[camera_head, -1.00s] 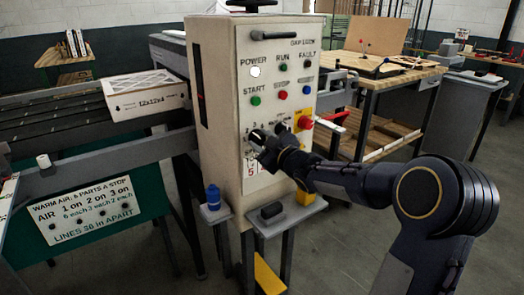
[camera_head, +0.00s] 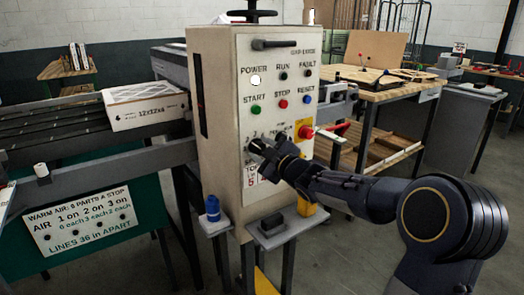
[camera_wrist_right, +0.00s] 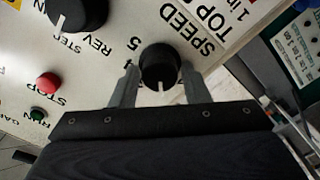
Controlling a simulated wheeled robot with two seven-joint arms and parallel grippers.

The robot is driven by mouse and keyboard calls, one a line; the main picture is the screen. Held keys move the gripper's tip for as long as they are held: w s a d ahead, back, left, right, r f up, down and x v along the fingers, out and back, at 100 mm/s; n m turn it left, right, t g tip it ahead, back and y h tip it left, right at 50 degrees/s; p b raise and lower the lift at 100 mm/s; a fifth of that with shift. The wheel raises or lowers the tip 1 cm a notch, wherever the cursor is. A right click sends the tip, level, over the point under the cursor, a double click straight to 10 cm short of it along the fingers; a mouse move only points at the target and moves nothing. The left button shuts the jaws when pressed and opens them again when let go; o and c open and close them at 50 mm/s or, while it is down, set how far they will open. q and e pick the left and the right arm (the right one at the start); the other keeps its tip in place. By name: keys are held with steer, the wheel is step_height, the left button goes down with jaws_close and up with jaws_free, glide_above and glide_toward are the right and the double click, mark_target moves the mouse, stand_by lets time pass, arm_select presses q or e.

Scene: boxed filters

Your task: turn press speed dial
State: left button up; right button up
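The press speed dial (camera_wrist_right: 160,67) is a round black knob with a white pointer mark, beside the lettering SPEED in the right wrist view. The mark faces down the picture, towards my gripper. My right gripper (camera_wrist_right: 160,80) has one finger on each side of the dial, close against its edges, and appears shut on it. In the head view my right gripper (camera_head: 262,149) reaches the lower front of the cream control cabinet (camera_head: 215,140) and hides the dial. My left gripper is not in view.
Another black selector knob (camera_wrist_right: 78,10) marked REV sits near the dial. The red emergency button (camera_head: 306,132) is just right of my gripper. A small shelf (camera_head: 284,228) with a black block (camera_head: 271,223) juts out below. A blue bottle (camera_head: 212,208) stands left.

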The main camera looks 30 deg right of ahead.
steer(key=shift+o, duration=1)
steer(key=s, duration=0.7)
steer(key=shift+s+d, duration=0.35)
steer(key=shift+s, duration=0.05)
steer(key=s+a+f+m+g+y, duration=0.1)
steer(key=s+a+f+m+g, duration=0.35)
steer(key=s, duration=0.55)
steer(key=s+a+f+m+g, duration=0.3)
steer(key=s+a+f, duration=0.3)
steer(key=s, duration=0.3)
steer(key=s+a+f+m+g+y, duration=0.1)
steer(key=s+a+f+m+g, duration=0.4)
steer(key=s, duration=0.5)
step_height(320, 180, up, 14)
steer(key=s+a+p, duration=0.1)
steer(key=p, duration=1.3)
steer(key=shift+a+n+y+p, duration=0.3)
steer(key=shift+a+n+p, duration=0.05)
steer(key=shift+n+p, duration=0.1)
